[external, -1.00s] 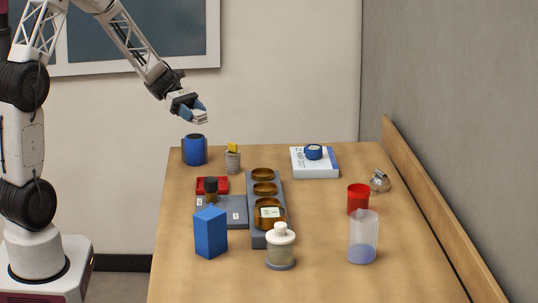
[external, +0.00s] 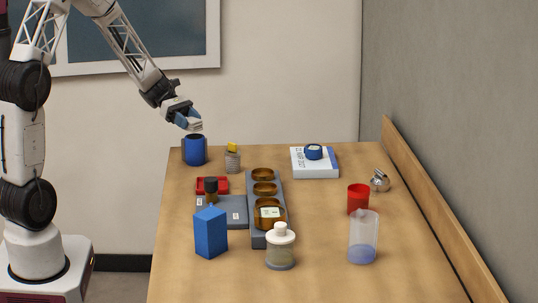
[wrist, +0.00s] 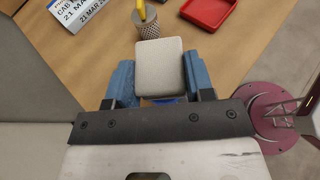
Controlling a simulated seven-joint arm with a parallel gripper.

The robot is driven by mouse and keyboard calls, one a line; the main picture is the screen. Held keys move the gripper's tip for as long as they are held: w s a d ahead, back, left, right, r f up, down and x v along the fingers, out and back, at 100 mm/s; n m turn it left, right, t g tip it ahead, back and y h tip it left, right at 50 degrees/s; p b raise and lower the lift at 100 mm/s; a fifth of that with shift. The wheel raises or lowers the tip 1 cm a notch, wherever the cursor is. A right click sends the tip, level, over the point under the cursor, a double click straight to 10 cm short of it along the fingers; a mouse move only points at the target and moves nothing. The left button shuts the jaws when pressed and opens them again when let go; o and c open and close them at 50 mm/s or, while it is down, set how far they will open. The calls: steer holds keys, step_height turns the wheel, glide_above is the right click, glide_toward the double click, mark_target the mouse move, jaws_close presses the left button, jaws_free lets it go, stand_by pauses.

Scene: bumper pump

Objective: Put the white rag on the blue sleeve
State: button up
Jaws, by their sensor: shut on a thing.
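The white rag (wrist: 161,66) is a pale, folded square pad between the two blue fingers of my gripper (wrist: 160,84) in the wrist view. In the external view my gripper (external: 192,122) is shut on the rag and holds it in the air. The blue sleeve (external: 194,152) is an upright blue cylinder with a dark top at the table's far left corner. The rag is just above the sleeve's top, and a small gap seems to show between them. In the wrist view the rag and gripper hide nearly all of the sleeve.
A ribbed grey cylinder with a yellow top (external: 233,160) stands just right of the sleeve. A red tray (external: 212,185) and a blue box (external: 210,232) are nearer the camera. A white book (external: 315,168) lies at the back.

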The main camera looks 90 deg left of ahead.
steer(key=shift+f, duration=1.1)
steer(key=shift+f, duration=0.1)
steer(key=o, duration=0.9)
steer(key=shift+r, duration=0.2)
steer(key=shift+v, duration=3.95)
steer(key=shift+w+r, duration=0.1)
steer(key=shift+r, duration=0.05)
steer(key=shift+d, duration=0.1)
